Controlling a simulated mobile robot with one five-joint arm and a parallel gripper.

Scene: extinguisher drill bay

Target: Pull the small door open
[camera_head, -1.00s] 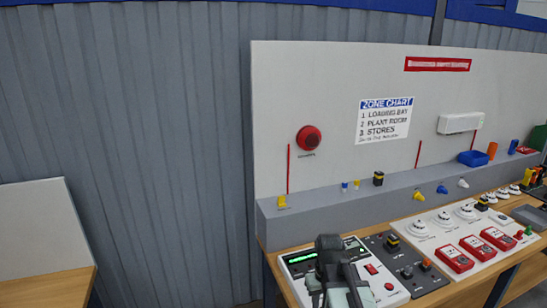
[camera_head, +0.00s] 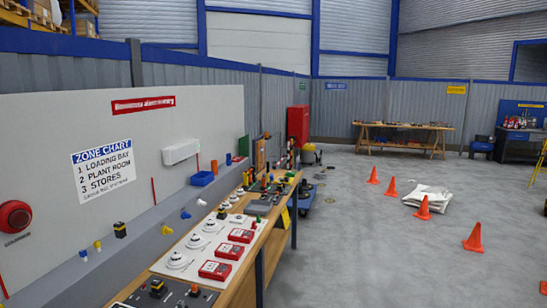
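No small door can be made out for certain. A tall red cabinet (camera_head: 298,125) stands against the far end of the left wall, past the workbench. It is too small and far to tell whether it has a door or a handle. My gripper is out of view.
A workbench (camera_head: 263,238) with red call points (camera_head: 215,270), white detectors (camera_head: 178,261) and a grey back panel (camera_head: 60,122) runs along the left. Orange cones (camera_head: 473,238) and a white sack pile (camera_head: 428,197) are on the floor at right. Grey floor (camera_head: 345,250) between is open.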

